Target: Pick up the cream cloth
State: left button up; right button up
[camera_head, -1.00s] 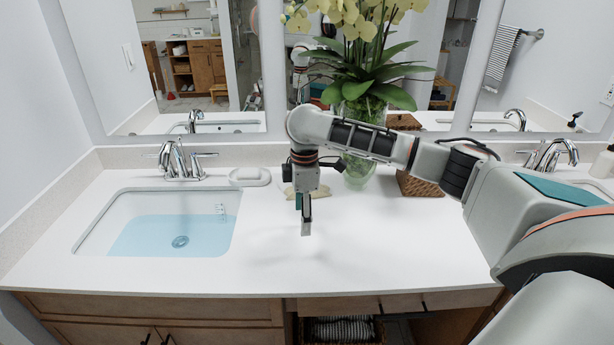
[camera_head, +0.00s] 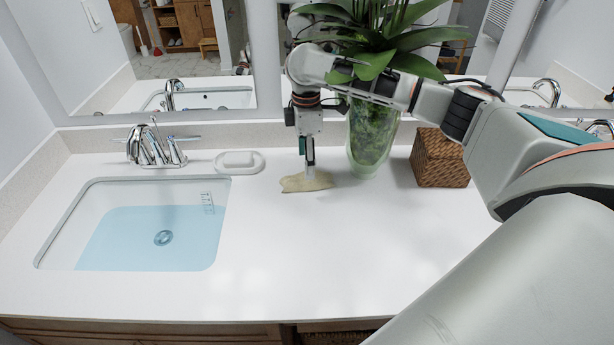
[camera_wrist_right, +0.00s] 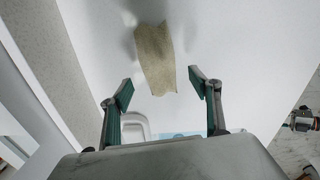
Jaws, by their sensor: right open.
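The cream cloth (camera_head: 308,182) lies crumpled flat on the white counter, left of the glass vase. In the right wrist view the cloth (camera_wrist_right: 155,58) lies ahead of the fingertips, in line with the gap between them. My right gripper (camera_head: 309,172) is above the cloth and hides part of it in the head view. In the right wrist view this gripper (camera_wrist_right: 158,86) is open, with nothing between its fingers. Whether the fingertips touch the cloth I cannot tell. My left gripper does not show.
A green-leaved plant in a glass vase (camera_head: 371,135) stands right beside the cloth, with a woven basket (camera_head: 440,158) further right. A soap dish (camera_head: 239,162) is to the left, by a sink (camera_head: 60,225) with water and a chrome faucet (camera_head: 150,147). The front counter is clear.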

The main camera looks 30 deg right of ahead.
jog(key=f, duration=0.6)
jog(key=shift+w+d, duration=0.1)
jog(key=shift+d, duration=0.1)
jog(key=c, duration=1.1)
